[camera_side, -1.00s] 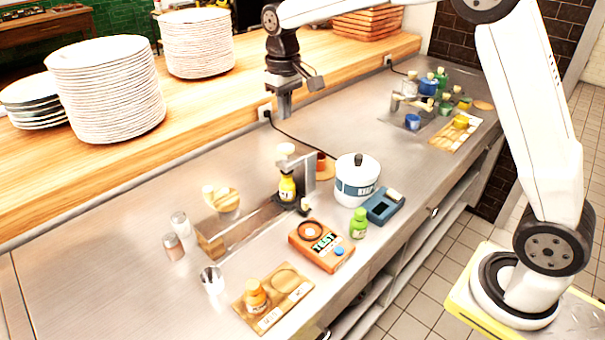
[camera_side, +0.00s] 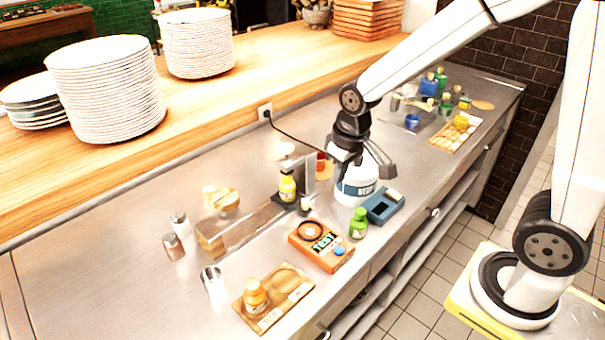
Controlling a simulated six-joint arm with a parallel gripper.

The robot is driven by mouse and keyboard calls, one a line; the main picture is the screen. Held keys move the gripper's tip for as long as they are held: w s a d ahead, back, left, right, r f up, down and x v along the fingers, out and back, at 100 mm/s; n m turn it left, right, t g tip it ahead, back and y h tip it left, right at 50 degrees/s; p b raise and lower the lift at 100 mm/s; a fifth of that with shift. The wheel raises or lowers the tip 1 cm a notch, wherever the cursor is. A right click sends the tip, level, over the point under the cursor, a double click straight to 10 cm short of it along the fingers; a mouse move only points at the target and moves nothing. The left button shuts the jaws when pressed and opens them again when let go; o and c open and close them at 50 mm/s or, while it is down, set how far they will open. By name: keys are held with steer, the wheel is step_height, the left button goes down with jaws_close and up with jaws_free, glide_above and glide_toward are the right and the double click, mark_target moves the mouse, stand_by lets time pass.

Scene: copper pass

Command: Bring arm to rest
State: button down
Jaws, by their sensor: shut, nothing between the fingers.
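My gripper (camera_side: 358,172) is shut and empty. It points down in front of the white pot with a blue label (camera_side: 352,193) and hides the pot's upper part. I cannot tell whether the two touch. My arm reaches in from the upper right. Below the gripper on the steel counter (camera_side: 110,270) are a blue device (camera_side: 384,206), a green bottle (camera_side: 359,224) and an orange device with a display (camera_side: 320,246).
A yellow bottle (camera_side: 287,188) stands at a metal stand left of the gripper. An orange bottle (camera_side: 256,296) stands on a wooden board (camera_side: 290,283) at the front. Colourful jars (camera_side: 428,85) stand at the back right. Plate stacks (camera_side: 105,92) fill the wooden shelf. The front-left counter is mostly clear.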

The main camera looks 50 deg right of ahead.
steer(key=s+f, duration=0.3)
steer(key=s, duration=0.4)
steer(key=shift+s+f+t, duration=0.2)
steer(key=shift+s+t, duration=0.1)
steer(key=shift+s, duration=0.05)
steer(key=shift+d, duration=0.1)
